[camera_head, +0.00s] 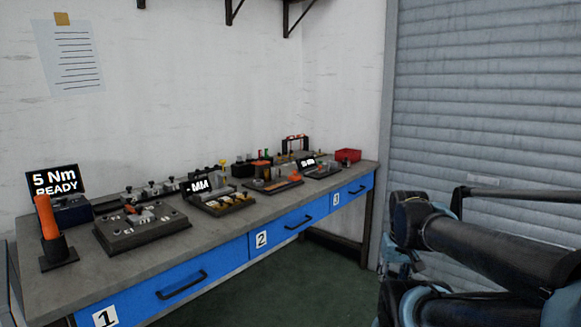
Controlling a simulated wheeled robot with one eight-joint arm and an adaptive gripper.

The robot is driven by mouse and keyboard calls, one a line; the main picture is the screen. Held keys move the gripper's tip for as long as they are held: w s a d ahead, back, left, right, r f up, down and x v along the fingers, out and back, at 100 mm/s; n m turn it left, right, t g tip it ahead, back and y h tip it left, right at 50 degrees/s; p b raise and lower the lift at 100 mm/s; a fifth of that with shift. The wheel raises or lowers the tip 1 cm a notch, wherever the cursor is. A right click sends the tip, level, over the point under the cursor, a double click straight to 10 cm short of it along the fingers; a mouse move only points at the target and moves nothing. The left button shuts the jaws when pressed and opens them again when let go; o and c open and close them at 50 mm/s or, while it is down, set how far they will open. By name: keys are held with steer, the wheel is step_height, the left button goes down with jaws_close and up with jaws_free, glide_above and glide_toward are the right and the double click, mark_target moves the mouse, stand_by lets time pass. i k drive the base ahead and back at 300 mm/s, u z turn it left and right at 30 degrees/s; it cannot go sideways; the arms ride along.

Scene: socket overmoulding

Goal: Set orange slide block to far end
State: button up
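Small orange parts (259,183) show on a dark board (275,187) on the bench, right of the middle. One may be the orange slide block, but they are too small and far away to tell which, or where along a track it stands. Another orange piece (294,177) lies at the right of the same board. My arm (490,247) is folded at the right, in front of the shutter and well apart from the bench. I cannot make out my gripper's fingers in this view.
The grey bench (100,275) has blue numbered drawers (185,285), all shut. An orange-handled tool (46,217) stands upright at the left beside a "5 Nm READY" display (55,181). A grey fixture (140,228), a red bin (348,155) and other boards crowd the top. The green floor in front is clear.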

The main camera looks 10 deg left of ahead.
mark_target(294, 177)
steer(key=u, duration=0.3)
steer(key=i, duration=0.85)
steer(key=u, duration=0.4)
